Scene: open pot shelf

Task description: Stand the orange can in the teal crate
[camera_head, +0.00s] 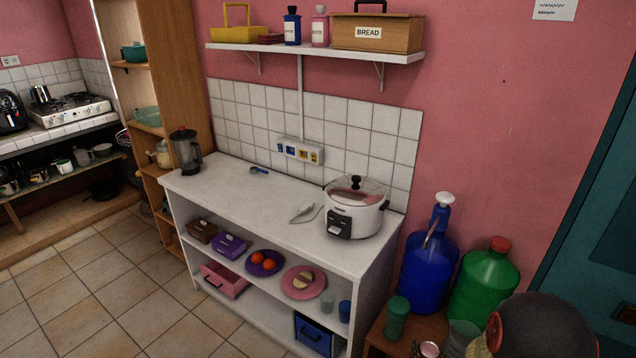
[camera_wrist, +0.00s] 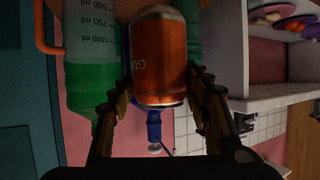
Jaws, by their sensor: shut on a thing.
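The orange can (camera_wrist: 160,60) sits between the two fingers of my gripper (camera_wrist: 161,82) in the wrist view, which is turned upside down. The fingers press on both its sides. The can's long axis runs roughly in line with the blue jug's pump behind it. In the head view the gripper and can cannot be made out clearly; my dark rounded arm part fills the lower right. I cannot make out a teal crate in either view.
A blue jug (camera_head: 428,268) with a pump and a green jug (camera_head: 483,285) stand at the right. The white shelf unit (camera_head: 262,213) holds a rice cooker (camera_head: 354,208), plates, a pink crate (camera_head: 224,280) and a blue crate (camera_head: 318,334). Floor (camera_head: 125,275) at left is clear.

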